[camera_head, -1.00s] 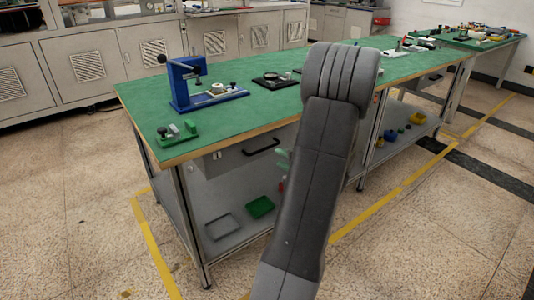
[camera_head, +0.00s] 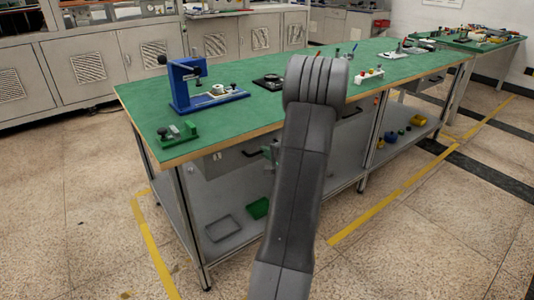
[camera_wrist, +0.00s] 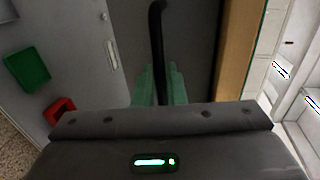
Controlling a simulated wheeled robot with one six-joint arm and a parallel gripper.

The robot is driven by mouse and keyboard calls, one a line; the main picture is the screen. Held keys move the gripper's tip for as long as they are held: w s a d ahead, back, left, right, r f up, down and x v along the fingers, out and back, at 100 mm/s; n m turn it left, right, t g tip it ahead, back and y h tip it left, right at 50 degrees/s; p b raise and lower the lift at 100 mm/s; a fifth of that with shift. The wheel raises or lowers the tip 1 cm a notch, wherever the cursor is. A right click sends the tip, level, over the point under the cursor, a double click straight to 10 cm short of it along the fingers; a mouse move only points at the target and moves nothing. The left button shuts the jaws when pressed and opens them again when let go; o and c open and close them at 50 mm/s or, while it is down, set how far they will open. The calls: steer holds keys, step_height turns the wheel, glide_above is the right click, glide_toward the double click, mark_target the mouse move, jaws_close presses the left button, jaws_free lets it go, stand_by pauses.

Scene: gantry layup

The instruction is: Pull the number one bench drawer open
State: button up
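The bench drawer (camera_head: 228,161) has a grey front under the green-topped bench, at its near left end. Its black bar handle (camera_wrist: 157,45) runs up and down in the wrist view. In the head view the drawer looks closed, and my arm covers its right part. My gripper (camera_wrist: 161,88) has green fingers, one on each side of the lower part of the handle. Whether they press on the bar or stand slightly apart from it is not clear. In the head view my gripper is mostly hidden behind my arm, near the handle.
A blue press fixture (camera_head: 193,88) and a small green clamp block (camera_head: 177,132) stand on the bench top (camera_head: 240,115). On the lower shelf are a grey tray (camera_head: 222,227) and a green bin (camera_wrist: 27,66), with a red item (camera_wrist: 60,110) nearby. Floor in front is open.

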jaws_close()
steer(key=shift+s, duration=0.1)
steer(key=f+b+v, duration=0.2)
steer(key=b+v, duration=0.2)
steer(key=v, duration=0.8)
steer(key=s+f+b+v, duration=0.1)
steer(key=f+b+v, duration=0.2)
steer(key=v, duration=1)
steer(key=d+b, duration=0.1)
steer(key=b, duration=0.1)
steer(key=shift+s+b, duration=0.2)
steer(key=shift+b, duration=0.1)
steer(key=shift+f, duration=0.15)
steer(key=o, duration=0.6)
jaws_free()
steer(key=p+v, duration=0.3)
steer(key=v, duration=1)
steer(key=shift+s+d, duration=0.2)
steer(key=shift+s, duration=0.1)
